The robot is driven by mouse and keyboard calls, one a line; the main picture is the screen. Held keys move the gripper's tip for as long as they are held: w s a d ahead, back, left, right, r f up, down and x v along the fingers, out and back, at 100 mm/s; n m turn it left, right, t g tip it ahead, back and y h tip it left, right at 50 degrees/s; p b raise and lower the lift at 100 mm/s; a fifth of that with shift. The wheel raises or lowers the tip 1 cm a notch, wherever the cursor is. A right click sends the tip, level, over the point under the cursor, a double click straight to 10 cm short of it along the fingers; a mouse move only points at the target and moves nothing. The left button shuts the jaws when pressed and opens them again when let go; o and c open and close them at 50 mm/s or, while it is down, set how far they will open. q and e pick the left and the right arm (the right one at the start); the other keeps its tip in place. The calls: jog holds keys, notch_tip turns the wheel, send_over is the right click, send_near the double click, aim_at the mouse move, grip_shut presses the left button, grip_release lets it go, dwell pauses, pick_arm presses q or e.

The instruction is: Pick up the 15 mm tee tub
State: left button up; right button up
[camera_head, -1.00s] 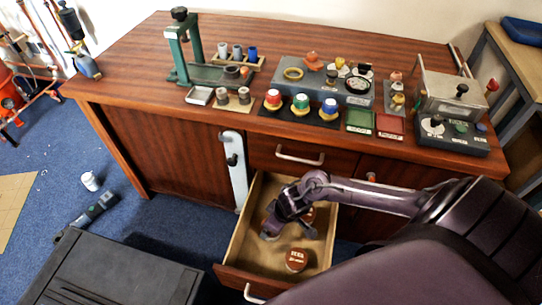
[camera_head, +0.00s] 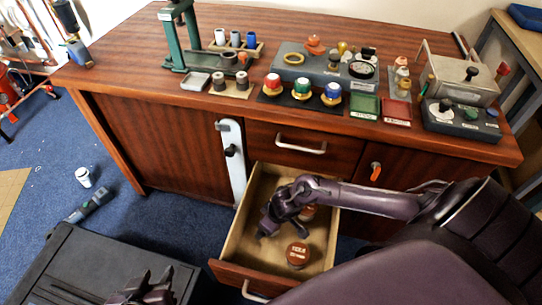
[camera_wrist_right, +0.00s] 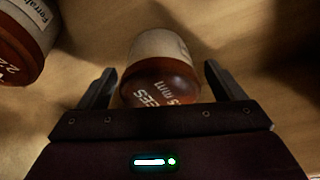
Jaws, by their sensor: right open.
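The 15 mm tee tub (camera_wrist_right: 160,75) has a pale body and a brown lid with upside-down lettering ending in "EES" and "mm". In the right wrist view it lies between the two fingers of my right gripper (camera_wrist_right: 157,88), which is open with gaps beside the tub. In the head view my right gripper (camera_head: 270,226) is down inside the open drawer (camera_head: 240,235). My left gripper (camera_head: 152,283) is at the bottom left of the head view, apparently open and empty, partly cut off by the frame.
A ferrule tub (camera_wrist_right: 22,38) marked 22 stands close by, up and left in the right wrist view. A brown-lidded tub (camera_head: 298,255) shows near the drawer front. The drawer walls surround the gripper. The wooden bench (camera_head: 130,60) above holds fittings and tools.

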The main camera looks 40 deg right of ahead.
jog(key=c, duration=1.3)
jog(key=shift+w, duration=0.1)
jog(key=shift+c, duration=0.5)
jog(key=shift+r, duration=0.15)
